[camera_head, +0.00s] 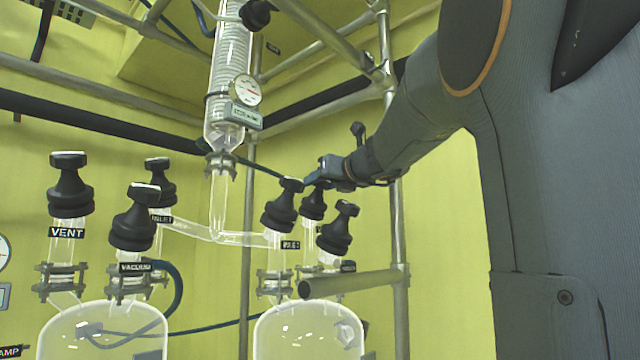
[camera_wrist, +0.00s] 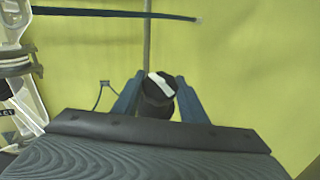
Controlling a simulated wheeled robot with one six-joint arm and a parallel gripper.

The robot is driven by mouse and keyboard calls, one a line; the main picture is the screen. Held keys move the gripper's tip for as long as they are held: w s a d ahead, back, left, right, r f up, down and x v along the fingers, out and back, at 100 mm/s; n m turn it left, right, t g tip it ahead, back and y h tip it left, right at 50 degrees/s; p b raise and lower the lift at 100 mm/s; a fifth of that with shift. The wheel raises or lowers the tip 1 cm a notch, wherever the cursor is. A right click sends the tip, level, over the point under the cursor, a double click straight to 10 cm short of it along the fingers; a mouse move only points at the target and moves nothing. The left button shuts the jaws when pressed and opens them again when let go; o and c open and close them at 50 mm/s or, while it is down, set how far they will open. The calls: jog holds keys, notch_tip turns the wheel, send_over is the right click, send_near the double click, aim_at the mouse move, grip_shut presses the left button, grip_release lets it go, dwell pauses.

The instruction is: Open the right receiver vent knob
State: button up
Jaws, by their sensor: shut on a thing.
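The right receiver (camera_head: 310,335) is a clear glass vessel at the bottom middle of the head view. Several black knobs stand on its necks. The left front one, the vent knob (camera_head: 279,210), has a small, partly hidden label below it. My gripper (camera_head: 306,181) comes in from the right at the height of this knob's top. In the wrist view my two blue fingers are shut on either side of a black knob (camera_wrist: 157,101), with a slanted white mark on its top. It looks like the vent knob, but the knobs overlap in the head view.
Other black knobs stand close by, one behind (camera_head: 313,204) and one to the right (camera_head: 337,232). A grey pipe (camera_head: 350,284) crosses in front. The left receiver (camera_head: 100,330) has its own knobs. A glass condenser (camera_head: 228,90) hangs above, and frame poles stand behind.

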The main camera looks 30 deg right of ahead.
jog(key=shift+n, duration=0.3)
jog(key=n+y, duration=0.2)
jog(key=shift+d+y+b, duration=0.1)
jog(key=shift+y+b, duration=0.2)
jog(key=shift+n+g+y+p, duration=0.3)
jog(key=shift+n+y, duration=0.7)
jog(key=shift+n, duration=0.1)
jog(key=n+g+y+p, duration=0.1)
jog(key=n+y+p, duration=0.1)
jog(key=n+y, duration=0.1)
jog(key=shift+r+n+g+p, duration=0.1)
jog(key=shift+n+g+p, duration=0.2)
jog(key=shift+n+p, duration=0.1)
jog(key=shift+n+g+y+p, duration=0.6)
jog(key=shift+n+y+p, duration=0.3)
jog(key=shift+p, duration=0.05)
jog(key=o, duration=1.1)
jog(key=shift+c, duration=0.2)
